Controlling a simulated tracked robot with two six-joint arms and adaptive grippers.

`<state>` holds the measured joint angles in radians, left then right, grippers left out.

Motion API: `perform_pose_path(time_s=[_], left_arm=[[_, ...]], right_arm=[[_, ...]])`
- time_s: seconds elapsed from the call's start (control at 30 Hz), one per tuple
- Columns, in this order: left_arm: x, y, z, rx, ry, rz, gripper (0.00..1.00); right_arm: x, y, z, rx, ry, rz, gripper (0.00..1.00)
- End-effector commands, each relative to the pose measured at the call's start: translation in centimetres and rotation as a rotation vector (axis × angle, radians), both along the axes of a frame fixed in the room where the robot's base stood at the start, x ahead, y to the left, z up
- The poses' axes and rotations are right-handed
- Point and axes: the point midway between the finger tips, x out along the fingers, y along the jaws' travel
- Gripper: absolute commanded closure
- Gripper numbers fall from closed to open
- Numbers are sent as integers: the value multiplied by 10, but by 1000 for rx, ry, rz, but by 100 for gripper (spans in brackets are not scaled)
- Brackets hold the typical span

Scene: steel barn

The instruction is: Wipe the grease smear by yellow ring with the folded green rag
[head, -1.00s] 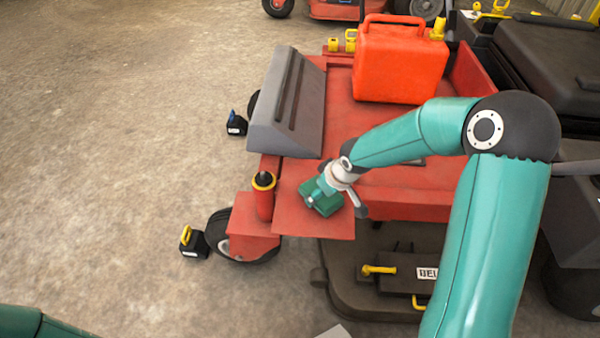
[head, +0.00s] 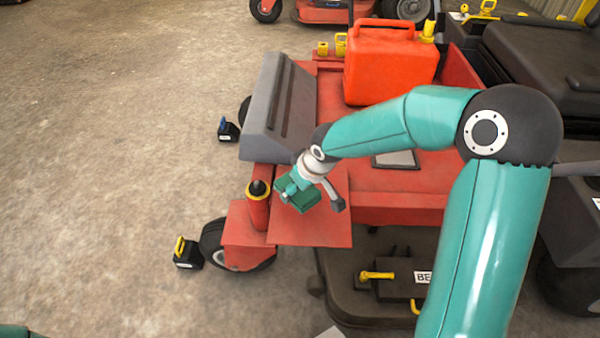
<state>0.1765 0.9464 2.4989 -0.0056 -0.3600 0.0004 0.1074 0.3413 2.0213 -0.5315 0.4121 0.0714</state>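The folded green rag (head: 301,198) is at the tip of my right gripper (head: 304,188), over the red front plate (head: 318,231) of the mower. The gripper is shut on it. One grey finger sticks out to the right. Whether the rag touches the plate is hard to tell. The yellow ring (head: 258,190) sits around a dark-topped red post just left of the rag. I see no grease smear; the rag and gripper cover part of the plate near the ring. My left gripper is out of view.
A grey sloped housing (head: 279,108) stands behind the post. A red canister (head: 392,62) and a flat grey panel (head: 396,160) are on the red deck. Black blocks with blue (head: 227,131) and yellow (head: 187,253) handles lie on the floor, which is open to the left.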

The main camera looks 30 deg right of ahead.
Motion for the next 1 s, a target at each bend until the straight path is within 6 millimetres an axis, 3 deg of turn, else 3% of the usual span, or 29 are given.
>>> perform_pose_path(time_s=[0.03, 0.3, 1.0], left_arm=[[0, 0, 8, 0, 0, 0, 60], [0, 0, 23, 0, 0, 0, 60], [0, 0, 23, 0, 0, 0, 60]], right_arm=[[0, 0, 9, 0, -1, 0, 63], [1, 1, 29, 1, -2, 2, 63], [2, 6, 30, 1, 1, -2, 63]])
